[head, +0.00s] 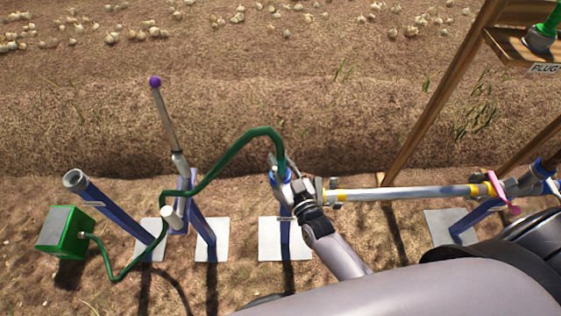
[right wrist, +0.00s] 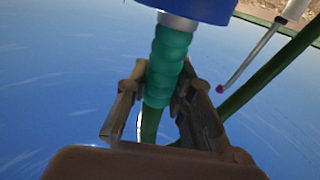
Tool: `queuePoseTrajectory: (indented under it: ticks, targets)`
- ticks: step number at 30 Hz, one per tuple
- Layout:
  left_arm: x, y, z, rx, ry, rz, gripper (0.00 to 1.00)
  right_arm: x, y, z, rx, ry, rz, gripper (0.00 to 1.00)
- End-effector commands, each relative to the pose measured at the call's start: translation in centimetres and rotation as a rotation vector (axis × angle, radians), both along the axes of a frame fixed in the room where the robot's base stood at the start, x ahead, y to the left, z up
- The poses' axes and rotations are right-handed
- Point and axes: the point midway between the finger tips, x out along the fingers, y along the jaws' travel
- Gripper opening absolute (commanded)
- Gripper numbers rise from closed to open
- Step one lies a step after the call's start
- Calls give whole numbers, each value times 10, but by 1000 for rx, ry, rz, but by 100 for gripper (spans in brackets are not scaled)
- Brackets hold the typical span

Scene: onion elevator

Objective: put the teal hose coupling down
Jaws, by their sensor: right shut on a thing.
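The teal hose coupling (right wrist: 168,62), ribbed and upright, shows in the right wrist view between the fingers of my right gripper (right wrist: 160,88). Its top end meets a short pale metal piece (right wrist: 178,21) under a blue round part (right wrist: 195,8); I cannot tell how firmly they are joined. In the head view my right gripper (head: 284,180) is at the middle, at the end of the green hose (head: 226,152), and the coupling is mostly hidden there. The hose arches left and down to a green box (head: 62,232). My left gripper is not in view.
A blue post with a purple-knobbed lever (head: 168,120) stands left of my gripper, beside a slanted blue tube (head: 110,208). A grey pipe with yellow bands (head: 405,192) runs right. A wooden frame with a shelf (head: 515,48) stands at right. Onions (head: 145,30) lie on the far soil.

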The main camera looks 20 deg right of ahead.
Motion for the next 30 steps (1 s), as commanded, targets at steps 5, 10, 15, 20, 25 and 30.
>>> queuePoseTrajectory:
  ticks: [5, 10, 15, 20, 25, 30]
  targets:
    - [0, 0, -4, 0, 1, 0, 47, 0, 0, -5, 0, -1, 0, 0]
    - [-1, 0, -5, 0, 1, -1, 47, 0, 0, -7, 0, 1, 0, 27]
    - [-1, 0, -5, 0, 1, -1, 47, 0, 0, -7, 0, 1, 0, 38]
    - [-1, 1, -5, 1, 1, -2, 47, 0, 0, -6, 0, 1, 0, 42]
    - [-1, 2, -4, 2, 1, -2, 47, 0, 0, -6, 0, 1, 0, 42]
    - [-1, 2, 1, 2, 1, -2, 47, -6, -1, -1, -1, 4, 0, 42]
